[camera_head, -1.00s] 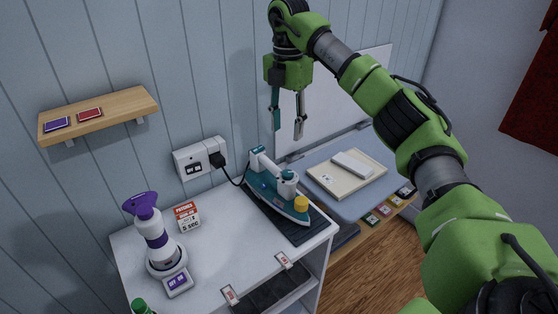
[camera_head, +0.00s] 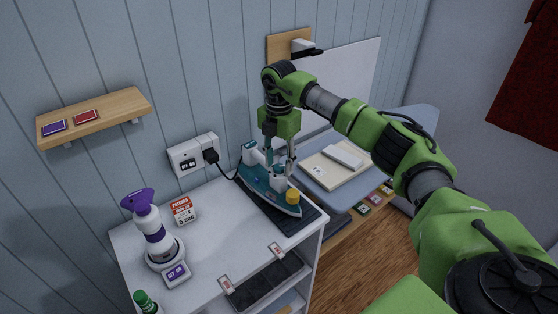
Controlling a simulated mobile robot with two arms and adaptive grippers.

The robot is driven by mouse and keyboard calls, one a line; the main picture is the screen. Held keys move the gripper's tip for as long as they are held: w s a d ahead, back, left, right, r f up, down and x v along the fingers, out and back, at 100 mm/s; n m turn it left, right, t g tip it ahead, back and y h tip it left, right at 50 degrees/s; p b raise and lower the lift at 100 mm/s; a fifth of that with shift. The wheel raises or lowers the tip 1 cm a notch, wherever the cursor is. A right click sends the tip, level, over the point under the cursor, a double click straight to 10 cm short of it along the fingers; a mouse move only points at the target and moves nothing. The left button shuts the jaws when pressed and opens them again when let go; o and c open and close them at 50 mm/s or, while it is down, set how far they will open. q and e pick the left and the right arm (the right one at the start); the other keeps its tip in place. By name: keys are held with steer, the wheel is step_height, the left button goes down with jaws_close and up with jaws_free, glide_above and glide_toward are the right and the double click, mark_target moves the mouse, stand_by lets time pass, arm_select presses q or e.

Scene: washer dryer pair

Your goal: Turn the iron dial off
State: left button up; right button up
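The iron (camera_head: 260,184), teal and white, lies on a dark mat (camera_head: 309,219) at the right end of the white counter. A yellow round piece (camera_head: 292,197) sits at its near end, with a white upright part (camera_head: 277,184) beside it. My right gripper (camera_head: 279,169) points down over the iron, its two fingers spread apart around the upper part of it. I cannot tell whether the fingers touch the iron. The top of the iron between the fingers is partly hidden, and I cannot make out the dial's setting. My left gripper is out of view.
A black plug sits in the wall socket (camera_head: 187,160), its cord running to the iron. A blue ironing board (camera_head: 318,172) with a folded cloth lies behind right.

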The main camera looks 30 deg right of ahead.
steer(key=shift+c, duration=1.2)
steer(key=c, duration=0.9)
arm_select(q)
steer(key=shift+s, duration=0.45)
